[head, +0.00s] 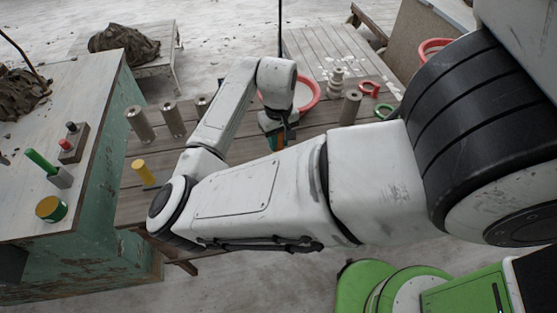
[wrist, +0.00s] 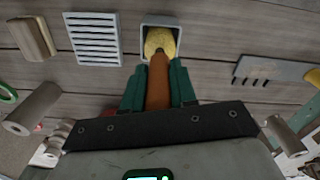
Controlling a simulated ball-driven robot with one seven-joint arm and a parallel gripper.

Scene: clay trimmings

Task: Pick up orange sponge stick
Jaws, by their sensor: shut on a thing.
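The orange sponge stick (wrist: 158,98) is in the wrist view, with an orange handle and a yellow sponge end (wrist: 160,40). My gripper (wrist: 155,76) has green fingers on both sides of the handle and is shut on it. The sponge end overlaps the opening of a grey square holder (wrist: 147,42); I cannot tell whether it is inside or above it. In the head view my gripper (head: 277,138) is at the far end of my arm, low over the wooden table, and the stick is mostly hidden there.
In the wrist view, a white slotted block (wrist: 93,38) and a tan block (wrist: 32,38) lie left of the holder, and a notched scraper (wrist: 262,72) lies right. In the head view, several grey cylinders (head: 172,120) and a red ring (head: 312,92) are near my arm.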

